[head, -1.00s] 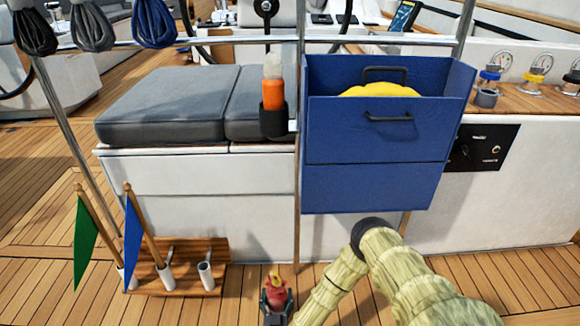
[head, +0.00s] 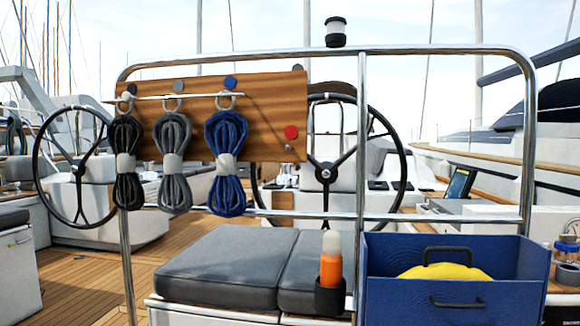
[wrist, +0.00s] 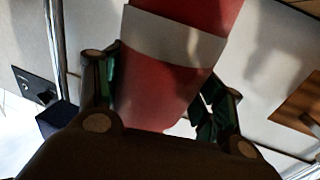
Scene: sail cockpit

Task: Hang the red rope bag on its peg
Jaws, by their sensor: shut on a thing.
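My gripper (wrist: 163,88) shows only in the wrist view, with its fingers on either side of a red thing (wrist: 160,95) with a broad white band. The gripper is shut on it. The red thing looks smooth, and its ends are hidden or cut off; I cannot tell from this view whether it is the rope bag. In the head view, a wooden board (head: 262,120) on the rail carries a red disc (head: 291,132) at its right end, with a small pale stub below it. No rope bundle hangs under the red disc.
Black (head: 127,165), grey (head: 173,165) and blue (head: 227,160) rope bundles hang by rings left of the red disc. A steel rail (head: 450,50) frames the board. Below are grey cushions (head: 225,268), an orange bottle (head: 331,262) in a holder and a blue box (head: 415,298).

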